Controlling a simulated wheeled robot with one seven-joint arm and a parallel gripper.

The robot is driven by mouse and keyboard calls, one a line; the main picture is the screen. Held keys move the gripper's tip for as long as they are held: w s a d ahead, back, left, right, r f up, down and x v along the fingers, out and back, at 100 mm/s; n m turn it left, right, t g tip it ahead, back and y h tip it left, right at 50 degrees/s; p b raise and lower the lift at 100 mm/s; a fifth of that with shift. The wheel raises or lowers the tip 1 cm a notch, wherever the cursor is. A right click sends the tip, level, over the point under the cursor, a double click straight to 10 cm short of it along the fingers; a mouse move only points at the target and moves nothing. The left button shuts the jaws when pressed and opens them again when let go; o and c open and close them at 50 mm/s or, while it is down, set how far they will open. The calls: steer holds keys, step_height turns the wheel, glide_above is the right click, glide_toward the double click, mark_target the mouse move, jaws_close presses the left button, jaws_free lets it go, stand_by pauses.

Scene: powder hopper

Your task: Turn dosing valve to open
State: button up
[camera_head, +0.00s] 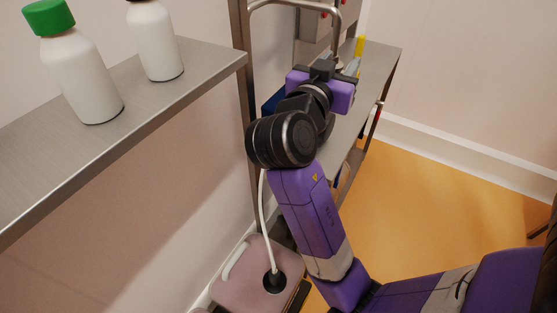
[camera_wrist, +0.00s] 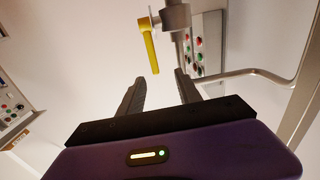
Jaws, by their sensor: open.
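The dosing valve shows in the wrist view as a yellow lever handle (camera_wrist: 150,47) joined at its top to a grey metal fitting (camera_wrist: 176,16). The handle hangs down, slightly tilted. It also shows in the head view as a small yellow piece (camera_head: 360,46) beyond my wrist. My gripper (camera_wrist: 160,88) is open and empty. Its two dark fingers point toward the handle, whose lower end appears just above and between the fingertips. I see no contact.
A control panel with red and green buttons (camera_wrist: 196,45) stands behind the valve. A bent metal tube (camera_wrist: 250,73) runs at the right. In the head view, a steel shelf (camera_head: 40,150) holds white bottles (camera_head: 80,75) at left. A pink container (camera_head: 245,285) stands low. Orange floor (camera_head: 430,200) is clear at right.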

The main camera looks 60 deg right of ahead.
steer(key=w+a+f+n+t+y+p, duration=0.2)
steer(key=w+a+f+n+t+y, duration=0.1)
steer(key=a+f+n+t+y, duration=0.5)
steer(key=shift+w+a+f+n+t+y+p, duration=0.4)
steer(key=shift+a+f+n+t, duration=1.1)
steer(key=shift+a+f+n, duration=1.95)
steer(key=shift+f+m, duration=0.35)
steer(key=shift+f, duration=0.1)
steer(key=shift+a, duration=0.1)
